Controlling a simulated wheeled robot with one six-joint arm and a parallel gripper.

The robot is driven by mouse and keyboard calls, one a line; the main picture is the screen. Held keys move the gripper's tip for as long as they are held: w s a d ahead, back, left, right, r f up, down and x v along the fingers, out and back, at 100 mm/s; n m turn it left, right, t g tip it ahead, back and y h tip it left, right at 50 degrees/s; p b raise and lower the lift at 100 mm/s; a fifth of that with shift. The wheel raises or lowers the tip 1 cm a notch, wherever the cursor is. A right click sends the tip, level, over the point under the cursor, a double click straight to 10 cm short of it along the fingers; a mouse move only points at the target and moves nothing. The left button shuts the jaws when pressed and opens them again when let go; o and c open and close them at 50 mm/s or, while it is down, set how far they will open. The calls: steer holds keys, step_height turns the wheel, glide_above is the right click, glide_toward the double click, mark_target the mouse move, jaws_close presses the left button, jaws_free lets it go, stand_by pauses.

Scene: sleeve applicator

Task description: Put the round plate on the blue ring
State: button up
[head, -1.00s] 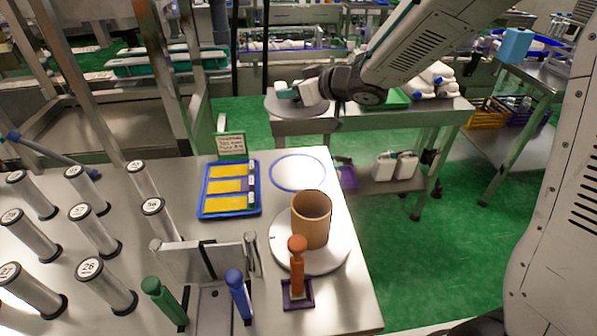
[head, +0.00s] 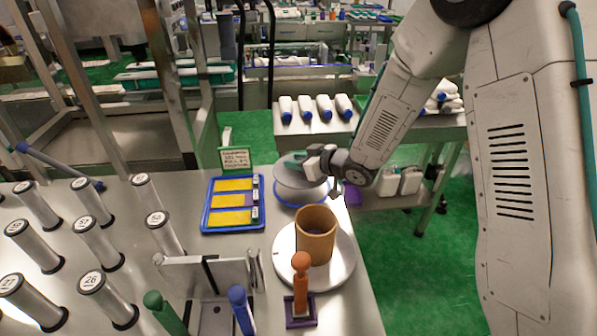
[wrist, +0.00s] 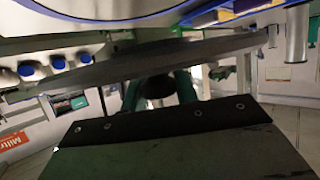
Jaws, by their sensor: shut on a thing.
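The round plate (head: 292,174) is a grey disc hanging level over the far right part of the near table. My gripper (head: 306,160) is shut on it from above, near its middle. The blue ring (head: 301,202) lies flat on the table under the plate; the plate hides much of it. The plate looks slightly above the ring, apart from it. In the wrist view, the plate (wrist: 160,62) is a thin grey band across the picture, and the blue ring (wrist: 135,20) curves along the top edge with a gap between.
A brown cup (head: 316,235) stands on a white turntable (head: 340,262) just in front of the ring. A blue tray (head: 233,228) with yellow panels lies to its left. An orange-handled tool (head: 301,280) stands nearer. Several white bottles (head: 305,108) lie on the bench behind.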

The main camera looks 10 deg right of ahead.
mark_target(298, 173)
step_height(298, 173, down, 4)
steer(key=shift+r, duration=0.2)
steer(key=shift+f, duration=0.2)
steer(key=shift+s+f, duration=0.2)
steer(key=shift+f, duration=0.15)
steer(key=o, duration=1.1)
steer(key=shift+s+f, duration=0.1)
steer(key=shift+r, duration=0.4)
steer(key=v, duration=1.2)
steer(key=shift+w+r, duration=0.2)
steer(key=shift+w, duration=0.1)
